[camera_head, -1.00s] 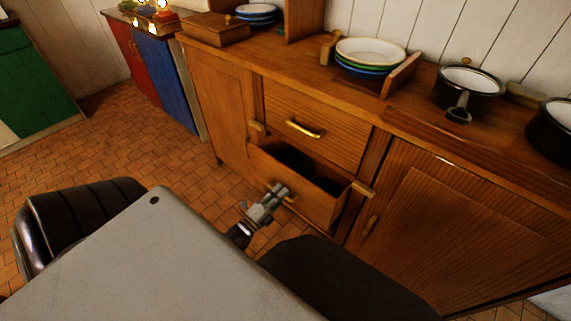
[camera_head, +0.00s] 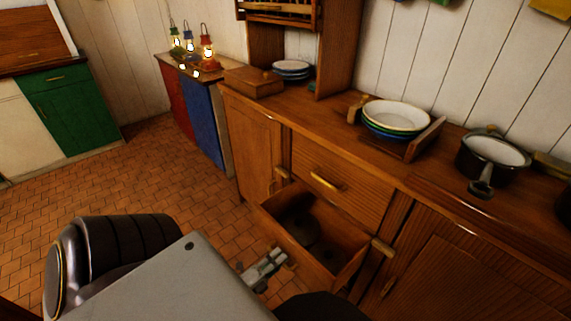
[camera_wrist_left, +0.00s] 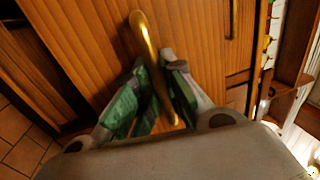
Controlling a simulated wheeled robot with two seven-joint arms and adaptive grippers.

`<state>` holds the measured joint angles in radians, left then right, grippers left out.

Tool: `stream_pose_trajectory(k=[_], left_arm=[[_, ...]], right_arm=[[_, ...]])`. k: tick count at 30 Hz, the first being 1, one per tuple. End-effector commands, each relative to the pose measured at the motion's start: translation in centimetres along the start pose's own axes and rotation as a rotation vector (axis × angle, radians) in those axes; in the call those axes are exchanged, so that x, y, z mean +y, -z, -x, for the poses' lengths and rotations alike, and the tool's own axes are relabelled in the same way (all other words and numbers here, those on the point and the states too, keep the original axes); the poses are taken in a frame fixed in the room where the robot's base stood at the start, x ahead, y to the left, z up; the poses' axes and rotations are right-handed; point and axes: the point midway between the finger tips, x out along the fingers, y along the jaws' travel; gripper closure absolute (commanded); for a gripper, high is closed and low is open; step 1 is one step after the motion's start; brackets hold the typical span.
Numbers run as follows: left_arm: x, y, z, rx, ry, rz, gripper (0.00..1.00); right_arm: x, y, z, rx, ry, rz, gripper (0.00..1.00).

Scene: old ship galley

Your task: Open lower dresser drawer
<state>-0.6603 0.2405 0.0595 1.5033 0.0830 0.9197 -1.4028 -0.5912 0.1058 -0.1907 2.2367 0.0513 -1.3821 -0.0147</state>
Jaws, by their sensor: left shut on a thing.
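The lower dresser drawer (camera_head: 306,263) is pulled well out below the shut upper drawer (camera_head: 335,188), and dark round things show inside it. My left gripper (camera_head: 265,268) is at the drawer's front, low in the head view. In the left wrist view its green-padded fingers (camera_wrist_left: 157,88) are shut on the brass handle (camera_wrist_left: 145,40) of the lower drawer, one finger on each side of the bar. In the head view the gripper mostly hides this handle. My right gripper is not in view.
The wooden dresser (camera_head: 252,150) carries a plate stack (camera_head: 396,116), a black pot (camera_head: 491,160) and a wooden box (camera_head: 253,82). A blue cabinet (camera_head: 203,125) with lit lanterns stands left of it. The tiled floor (camera_head: 150,180) is clear there.

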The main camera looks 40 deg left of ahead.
Motion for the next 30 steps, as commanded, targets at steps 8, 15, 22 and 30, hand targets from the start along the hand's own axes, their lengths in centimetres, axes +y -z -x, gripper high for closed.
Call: stream_pose_trajectory(k=[8,15,22,30], left_arm=[[-0.4,0.1,2.4,0.000,-0.004,0.001,1.00],[-0.4,0.1,2.8,0.001,-0.003,0.001,1.00],[-0.4,0.1,2.8,0.001,-0.003,0.001,0.88],[-0.5,0.1,2.7,0.000,-0.001,0.000,0.66]], right_arm=[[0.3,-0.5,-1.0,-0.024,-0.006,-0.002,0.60],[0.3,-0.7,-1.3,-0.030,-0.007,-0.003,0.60],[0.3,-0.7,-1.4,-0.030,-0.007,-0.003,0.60],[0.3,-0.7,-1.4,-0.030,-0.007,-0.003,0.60]])
